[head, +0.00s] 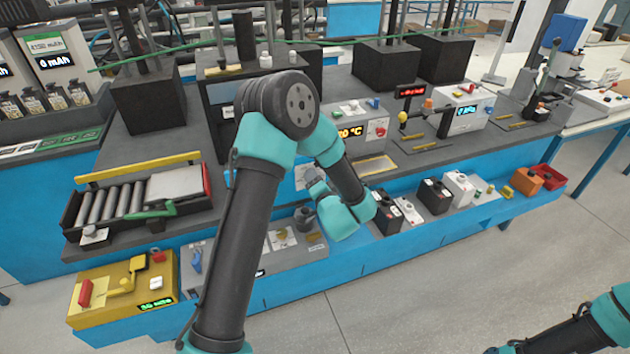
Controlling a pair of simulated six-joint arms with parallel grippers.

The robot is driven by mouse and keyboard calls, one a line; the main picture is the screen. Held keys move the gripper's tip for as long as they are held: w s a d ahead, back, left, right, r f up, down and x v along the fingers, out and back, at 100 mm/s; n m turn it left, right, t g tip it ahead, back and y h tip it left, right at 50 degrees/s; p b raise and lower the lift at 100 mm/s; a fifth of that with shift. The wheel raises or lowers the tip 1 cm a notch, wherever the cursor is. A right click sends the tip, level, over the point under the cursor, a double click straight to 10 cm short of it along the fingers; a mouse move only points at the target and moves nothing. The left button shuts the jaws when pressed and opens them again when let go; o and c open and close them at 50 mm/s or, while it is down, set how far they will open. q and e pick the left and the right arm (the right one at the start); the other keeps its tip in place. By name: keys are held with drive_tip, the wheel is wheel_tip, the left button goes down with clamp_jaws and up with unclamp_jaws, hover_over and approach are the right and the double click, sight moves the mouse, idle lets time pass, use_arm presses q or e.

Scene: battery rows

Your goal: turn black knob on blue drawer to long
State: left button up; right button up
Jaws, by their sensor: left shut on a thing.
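The black knob (304,219) is a dark round knob on a grey panel set along the front of the blue bench, which I take to be the blue drawer (350,250). My left gripper (312,203) is at the knob and shut on it. My teal wrist covers the knob's right side and part of the panel. The knob's pointer and any "long" marking are too small to read. My right arm shows at the lower right, but its gripper is outside the view.
A yellow box with a red lever (85,292) stands at the front left, below a roller tray (112,200). Black and white boxes (435,196) stand along the front ledge to the right. The floor (440,290) in front is clear.

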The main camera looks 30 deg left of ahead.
use_arm(q)
drive_tip(key=o, duration=0.9)
drive_tip(key=v, duration=1.7)
drive_tip(key=shift+s+d, duration=0.15)
